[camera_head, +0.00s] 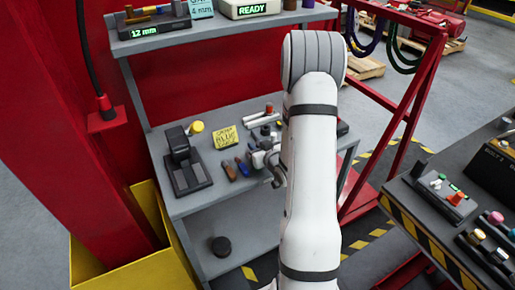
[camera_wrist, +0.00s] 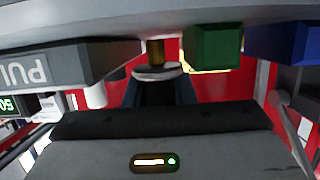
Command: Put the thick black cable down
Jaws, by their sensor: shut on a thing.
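My gripper (camera_head: 268,158) is over the middle shelf of the grey workbench (camera_head: 190,205), partly hidden behind my white arm. In the wrist view my gripper is shut on the thick black cable (camera_wrist: 157,92), which shows as a dark piece with a pale ring and a brass-coloured end above it. The rest of its length is hidden, and I cannot tell whether it touches the shelf.
A black stand (camera_head: 186,160), a yellow note (camera_head: 225,137) and several small tools lie on the shelf. A black cord hangs at the upper left into a red socket (camera_head: 107,112). A striped-edge console (camera_head: 440,225) stands at right.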

